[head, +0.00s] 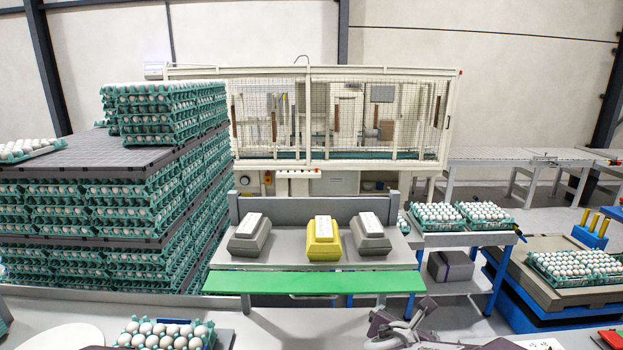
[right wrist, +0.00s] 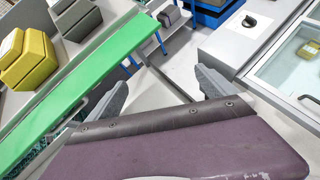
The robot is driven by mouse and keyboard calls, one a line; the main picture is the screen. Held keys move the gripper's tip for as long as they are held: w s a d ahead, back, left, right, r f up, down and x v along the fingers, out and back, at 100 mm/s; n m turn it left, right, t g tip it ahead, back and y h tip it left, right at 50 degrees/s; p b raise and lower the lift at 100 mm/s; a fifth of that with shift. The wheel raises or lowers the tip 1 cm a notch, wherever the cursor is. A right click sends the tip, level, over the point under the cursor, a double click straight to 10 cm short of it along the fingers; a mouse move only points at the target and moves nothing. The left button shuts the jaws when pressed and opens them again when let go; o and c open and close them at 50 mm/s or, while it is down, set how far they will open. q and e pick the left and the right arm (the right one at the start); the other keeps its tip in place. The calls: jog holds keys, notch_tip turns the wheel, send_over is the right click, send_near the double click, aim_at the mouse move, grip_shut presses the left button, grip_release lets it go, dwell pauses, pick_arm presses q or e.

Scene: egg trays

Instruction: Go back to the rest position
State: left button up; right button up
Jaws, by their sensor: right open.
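My right gripper (head: 404,324) is low in the head view, right of centre, in front of the green strip. In the right wrist view its two grey fingers (right wrist: 161,82) stand wide apart with nothing between them. My left gripper is not in view. Three closed egg cartons stand in a row on the grey shelf (head: 285,262): a grey one (head: 248,245) at left, a yellow one (head: 322,248) in the middle and a grey one (head: 369,243) at right. A tray of white eggs (head: 165,338) sits at the bottom edge, partly cut off.
A green strip (head: 315,283) edges the shelf. Tall stacks of egg trays (head: 95,208) fill the left. More egg trays (head: 437,218) lie on a side table, another (head: 578,267) further right. The right wrist view shows a glass-lidded box (right wrist: 290,62). A caged machine (head: 315,118) stands behind.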

jog(key=s+d+f+m+g+b, duration=0.35)
jog(key=s+f+m, duration=0.3)
jog(key=f, duration=0.25)
jog(key=s+d+f+m+g+b, duration=0.25)
jog(key=s+f+m+g, duration=0.2)
jog(key=f+m, duration=0.3)
jog(key=s+a+f+m+y, duration=0.55)
jog(key=a+m, duration=0.25)
jog(key=m, duration=0.7)
notch_tip(320, 180, down, 67)
jog(key=s+b, duration=0.1)
jog(key=b, duration=6.6)
jog(key=shift+s+a+r+g, duration=0.2)
jog(key=shift+s+a+g, duration=0.05)
jog(key=shift+s+g, duration=0.15)
